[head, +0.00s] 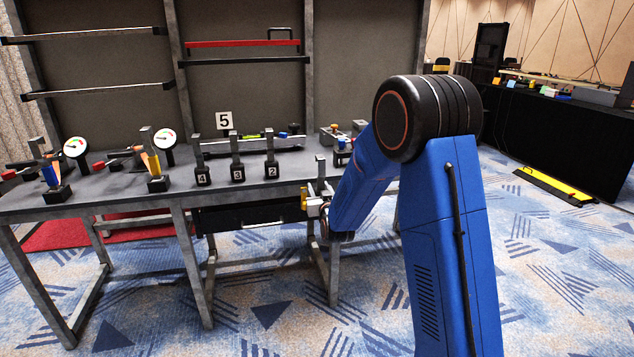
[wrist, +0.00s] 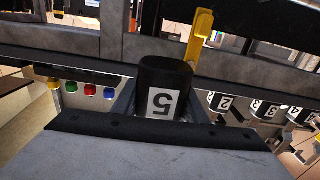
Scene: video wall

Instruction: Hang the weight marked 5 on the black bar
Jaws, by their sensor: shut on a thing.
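The weight marked 5 (wrist: 166,78) is a black block with a white label, upside down in the wrist view. My gripper (wrist: 162,104) is shut on it, with a finger on either side. In the head view my gripper (head: 318,197) is at the table's front edge, right of the other weights; the held block is mostly hidden there. A grey upright piece shows above the gripper. The black bar (head: 245,61) runs across the back panel, under a red bar (head: 240,43), well above and left of my gripper. A white card with a 5 (head: 224,121) stands below the bars.
Weights marked 4 (head: 203,176), 3 (head: 238,173) and 2 (head: 271,170) stand on the grey table (head: 110,195). Two gauges (head: 165,138) and clamp-like tools are on its left. Grey bars (head: 97,91) cross the left panel. Open carpet lies in front.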

